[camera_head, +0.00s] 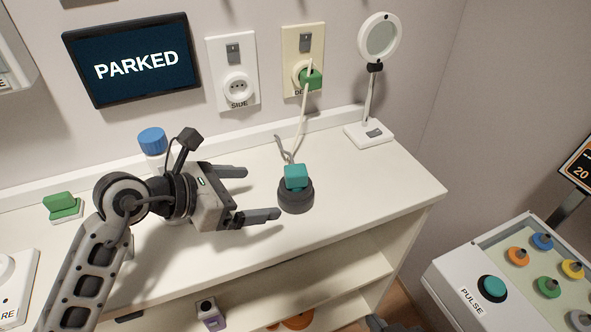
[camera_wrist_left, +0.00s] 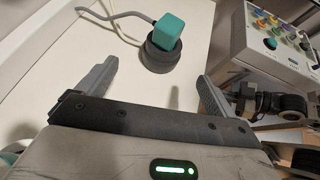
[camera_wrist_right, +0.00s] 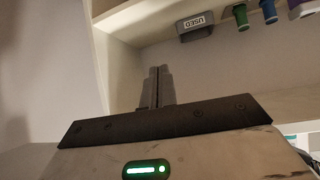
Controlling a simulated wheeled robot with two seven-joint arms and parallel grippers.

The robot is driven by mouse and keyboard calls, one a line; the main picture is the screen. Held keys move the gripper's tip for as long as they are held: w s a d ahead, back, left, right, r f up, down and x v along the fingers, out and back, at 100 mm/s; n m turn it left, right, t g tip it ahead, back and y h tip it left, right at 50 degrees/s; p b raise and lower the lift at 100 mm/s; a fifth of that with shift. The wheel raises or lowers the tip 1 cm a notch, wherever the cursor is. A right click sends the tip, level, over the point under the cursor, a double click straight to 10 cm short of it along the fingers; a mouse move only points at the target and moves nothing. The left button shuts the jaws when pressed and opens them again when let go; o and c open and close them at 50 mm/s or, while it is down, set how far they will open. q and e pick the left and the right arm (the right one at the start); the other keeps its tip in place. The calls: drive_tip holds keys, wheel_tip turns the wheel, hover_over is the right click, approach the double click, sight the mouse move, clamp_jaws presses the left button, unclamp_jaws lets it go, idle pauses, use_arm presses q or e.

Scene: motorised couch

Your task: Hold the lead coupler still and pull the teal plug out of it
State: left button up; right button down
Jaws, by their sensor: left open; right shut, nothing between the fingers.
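The teal plug (camera_head: 296,177) sits on top of the dark round lead coupler (camera_head: 296,197), which stands on the white counter. In the left wrist view the teal plug (camera_wrist_left: 168,31) and the coupler (camera_wrist_left: 160,58) lie beyond the fingertips. My left gripper (camera_head: 262,194) is open, its fingers pointing at the coupler from the left, apart from it. In the left wrist view it (camera_wrist_left: 152,82) is empty. My right gripper (camera_wrist_right: 158,72) is shut and empty in its wrist view, facing a shelf. In the head view only a dark bit of what may be the right arm shows at the bottom edge.
A lamp (camera_head: 369,134) stands behind right. A blue-capped bottle (camera_head: 152,141) is behind my left gripper. A button box (camera_head: 470,262) stands right, beyond the counter's edge.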

sight(282, 193)
use_arm(q)
drive_tip(key=x, duration=0.1)
drive_tip(key=b+x, duration=0.1)
drive_tip(key=x, duration=0.1)
drive_tip(key=shift+s+d+f, duration=0.1)
drive_tip(key=shift+s, duration=0.2)
drive_tip(key=b+x, duration=0.2)
drive_tip(key=x, duration=0.2)
drive_tip(key=shift+w+d+f, duration=0.1)
drive_tip(key=shift+w+d, duration=0.1)
drive_tip(key=shift+w, duration=0.05)
drive_tip(key=shift+w+d+f+b, duration=0.3)
drive_tip(key=shift+w+d+b, duration=0.1)
drive_tip(key=shift+d, duration=0.1)
drive_tip(key=shift+w+d+f, duration=0.1)
drive_tip(key=shift+d, duration=0.15)
use_arm(e)
drive_tip(key=shift+s+a+f, duration=0.2)
drive_tip(key=shift+s+f, duration=0.05)
drive_tip(key=shift+f, duration=0.3)
drive_tip(key=shift+s+a+f, duration=0.15)
drive_tip(key=shift+s+f, duration=0.05)
drive_tip(key=shift+f, duration=0.35)
use_arm(q)
drive_tip(key=c, duration=0.9)
drive_tip(key=o, duration=0.6)
use_arm(e)
drive_tip(key=shift+f, duration=0.15)
use_arm(q)
drive_tip(key=c, duration=0.9)
